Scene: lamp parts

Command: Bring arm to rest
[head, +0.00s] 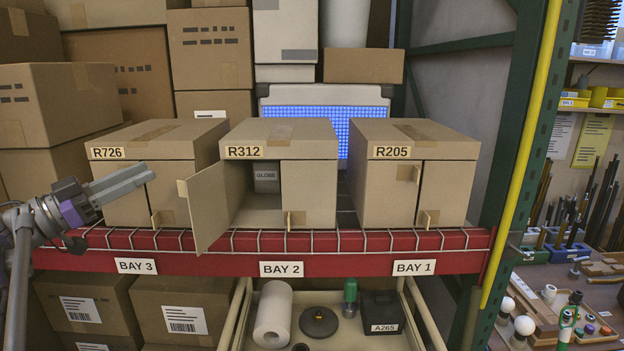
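My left arm comes in from the left edge, and its gripper (150,176) points right in front of the box marked R726 (128,195). Its fingers are seen from the side and overlap, so whether they are open or shut is unclear. I see nothing held in it. My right gripper is not in view. The box marked R312 (310,190) has its left front flap (211,205) swung open, and a small box marked GLOBE (266,180) sits inside. The box marked R205 (390,195) stands at the right with its front flaps almost shut.
The boxes stand on a wire shelf with a red front beam (345,262) labelled BAY 3, BAY 2 and BAY 1. Below, an open drawer (345,332) holds a white roll (273,313), a dark disc (319,322) and a black A265 box (383,312). A green post (520,130) stands right.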

